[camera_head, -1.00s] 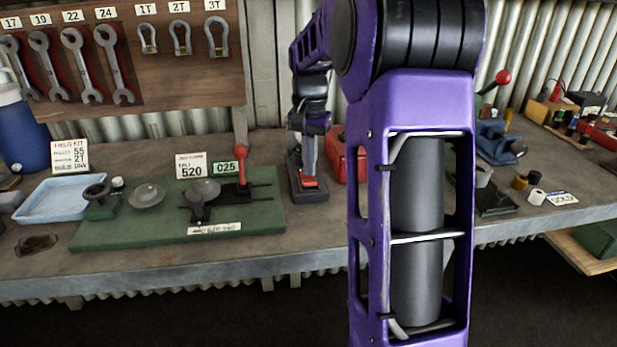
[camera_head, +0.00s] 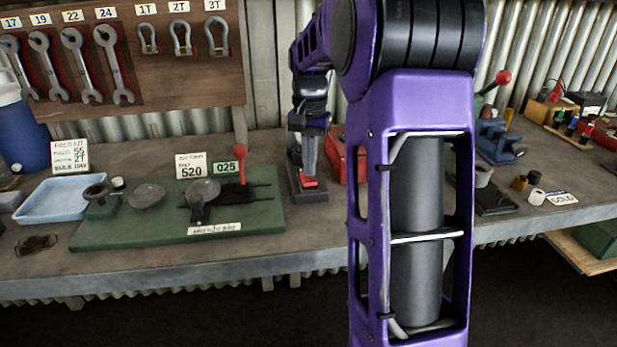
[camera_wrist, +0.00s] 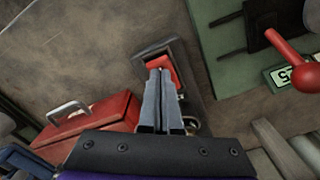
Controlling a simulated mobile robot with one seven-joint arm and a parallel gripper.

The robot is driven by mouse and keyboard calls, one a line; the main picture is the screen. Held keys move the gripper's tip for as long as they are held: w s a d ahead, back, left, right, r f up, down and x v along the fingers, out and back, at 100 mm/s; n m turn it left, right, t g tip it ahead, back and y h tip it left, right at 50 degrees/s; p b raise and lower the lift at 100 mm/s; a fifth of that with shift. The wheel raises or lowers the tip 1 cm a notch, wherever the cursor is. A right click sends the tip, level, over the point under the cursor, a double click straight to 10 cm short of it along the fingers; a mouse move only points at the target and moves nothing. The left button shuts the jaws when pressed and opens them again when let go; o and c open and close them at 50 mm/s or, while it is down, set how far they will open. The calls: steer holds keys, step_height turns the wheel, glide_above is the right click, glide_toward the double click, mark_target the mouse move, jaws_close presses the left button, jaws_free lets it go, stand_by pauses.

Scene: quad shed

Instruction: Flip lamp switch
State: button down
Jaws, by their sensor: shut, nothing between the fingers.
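The switch is a red rocker (camera_head: 308,182) on a narrow dark base (camera_head: 308,196) on the workbench, beside the right end of the green board. The red rocker (camera_wrist: 178,73) also shows in the wrist view, just beyond and partly behind my fingertips. My gripper (camera_head: 308,172) points down over it with its fingers shut and empty. In the wrist view my gripper (camera_wrist: 159,73) has its tips at the rocker; I cannot tell whether they touch it. My fingers hide part of the rocker and base. No lamp can be made out clearly.
A green board (camera_head: 130,232) with a red-knobbed lever (camera_head: 240,152) lies left of the switch. A red toolbox (camera_wrist: 95,128) stands close on the other side. A blue tray (camera_head: 62,201) is at the far left. My arm hides the bench's middle right.

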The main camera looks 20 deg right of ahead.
mark_target(309, 181)
steer(key=shift+f, duration=0.95)
stand_by(0.3)
steer(key=shift+r, duration=0.1)
step_height(309, 181, up, 7)
steer(key=p, duration=0.6)
stand_by(0.6)
